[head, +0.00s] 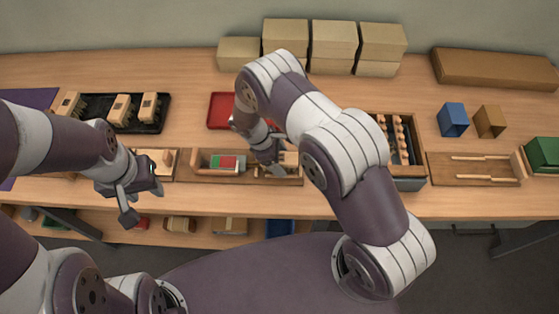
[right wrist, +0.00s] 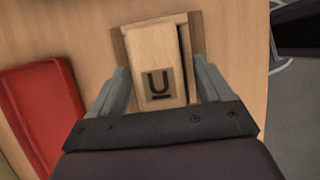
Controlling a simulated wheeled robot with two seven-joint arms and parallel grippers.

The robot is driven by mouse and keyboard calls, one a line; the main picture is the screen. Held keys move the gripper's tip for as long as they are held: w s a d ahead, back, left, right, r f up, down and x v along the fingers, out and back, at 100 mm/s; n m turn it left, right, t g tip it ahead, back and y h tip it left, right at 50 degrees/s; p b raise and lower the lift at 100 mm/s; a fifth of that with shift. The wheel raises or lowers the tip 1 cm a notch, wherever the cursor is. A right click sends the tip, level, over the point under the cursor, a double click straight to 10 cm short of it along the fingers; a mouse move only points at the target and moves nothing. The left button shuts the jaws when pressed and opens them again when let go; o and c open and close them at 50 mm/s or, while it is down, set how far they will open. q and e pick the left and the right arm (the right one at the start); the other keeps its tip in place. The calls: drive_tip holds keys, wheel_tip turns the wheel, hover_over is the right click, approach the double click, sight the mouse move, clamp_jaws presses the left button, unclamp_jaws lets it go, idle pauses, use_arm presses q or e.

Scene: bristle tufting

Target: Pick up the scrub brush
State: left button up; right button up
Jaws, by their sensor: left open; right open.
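A pale wooden block (right wrist: 158,65) with a dark U label lies between the fingers of my right gripper (right wrist: 160,80) in the right wrist view. The fingers are open on either side of it; no bristles show, so I cannot confirm it is the scrub brush. In the head view my right gripper (head: 272,165) is over the wooden fixture (head: 205,176) at the table's front and partly hides the block (head: 291,159). Similar wooden brushes with bristles (head: 121,106) stand on a black tray (head: 97,108) at the left. My left gripper (head: 142,203) is open and empty at the front edge.
A red tray (head: 219,110) is behind the fixture; it also shows in the right wrist view (right wrist: 42,112). Right are a compartmented box (head: 408,183), blue (head: 453,118) and brown bins (head: 489,121), and a tool board (head: 470,180).

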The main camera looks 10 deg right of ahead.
drive_tip(key=c, duration=1.1)
